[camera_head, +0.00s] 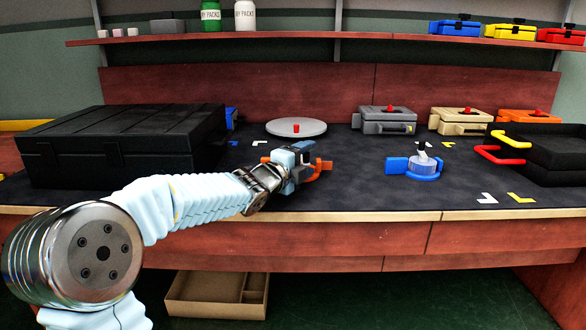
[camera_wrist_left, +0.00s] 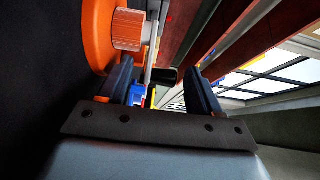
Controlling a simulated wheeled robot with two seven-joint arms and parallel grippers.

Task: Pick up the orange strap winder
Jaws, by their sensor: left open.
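The orange strap winder (camera_head: 322,168) lies on the dark bench top, mostly hidden behind my left gripper (camera_head: 308,165) in the head view. In the left wrist view its orange disc (camera_wrist_left: 95,35) and ribbed orange hub (camera_wrist_left: 128,30) fill the upper left. A thin metal rod and a black handle (camera_wrist_left: 165,75) show between the open fingers of my left gripper (camera_wrist_left: 157,70). Both fingers appear apart from the handle, though exact contact is hard to tell. My right gripper is not in view.
A large black case (camera_head: 120,148) stands left. A blue device (camera_head: 412,170) sits to the right, near the front edge. Behind are a grey disc (camera_head: 296,128), a grey box (camera_head: 387,121) and a beige box (camera_head: 460,122). Black trays (camera_head: 540,155) stand far right. Bench between is clear.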

